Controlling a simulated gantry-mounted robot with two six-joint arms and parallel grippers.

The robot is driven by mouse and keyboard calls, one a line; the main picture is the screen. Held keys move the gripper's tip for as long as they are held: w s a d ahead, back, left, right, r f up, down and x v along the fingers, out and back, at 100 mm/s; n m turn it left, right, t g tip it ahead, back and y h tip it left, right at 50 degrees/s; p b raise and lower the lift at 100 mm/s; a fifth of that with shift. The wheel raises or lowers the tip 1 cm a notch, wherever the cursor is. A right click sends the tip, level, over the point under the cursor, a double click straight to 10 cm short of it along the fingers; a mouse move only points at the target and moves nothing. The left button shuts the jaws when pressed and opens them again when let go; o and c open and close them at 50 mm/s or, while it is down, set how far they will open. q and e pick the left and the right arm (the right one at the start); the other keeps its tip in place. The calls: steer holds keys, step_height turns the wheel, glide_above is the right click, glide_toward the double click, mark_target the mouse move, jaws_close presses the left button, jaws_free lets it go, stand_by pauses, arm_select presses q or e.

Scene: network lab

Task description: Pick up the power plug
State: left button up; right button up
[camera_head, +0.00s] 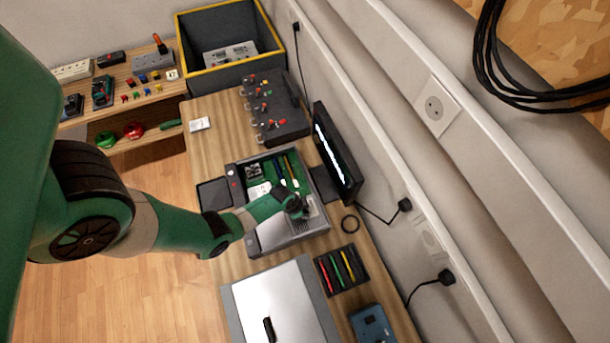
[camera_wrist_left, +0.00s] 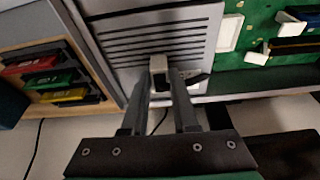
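My left gripper (camera_head: 297,207) reaches from the left over the open grey computer case (camera_head: 285,241), at its slotted metal power unit. In the left wrist view the gripper (camera_wrist_left: 164,76) has its two fingers apart. A small pale block (camera_wrist_left: 159,63) shows between or just beyond the fingertips; I cannot tell whether it is a plug or a socket, or whether they touch it. A small dark piece (camera_wrist_left: 198,79) lies right of the tips. In the head view, black power plugs sit in the wall: one (camera_head: 405,204) right of the monitor, another (camera_head: 446,277) lower down. My right gripper is not in view.
A monitor (camera_head: 338,155) stands behind the case. A dark tray of coloured tools (camera_head: 362,281) and a silver panel (camera_head: 257,297) lie in front. A yellow-rimmed bin (camera_head: 181,66) stands at the back.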

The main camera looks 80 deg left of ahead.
mark_target(308, 212)
arm_select(q)
jaws_close()
steer(key=shift+r, duration=0.45)
step_height(308, 212, up, 3)
steer(key=shift+r+p, duration=0.1)
steer(key=shift+p, duration=1.05)
steer(key=s+d+r+p, duration=0.5)
steer(key=d+r+p, duration=0.3)
steer(key=d, duration=0.4)
steer(key=shift+d+r, duration=0.4)
steer(key=shift+r, duration=0.15)
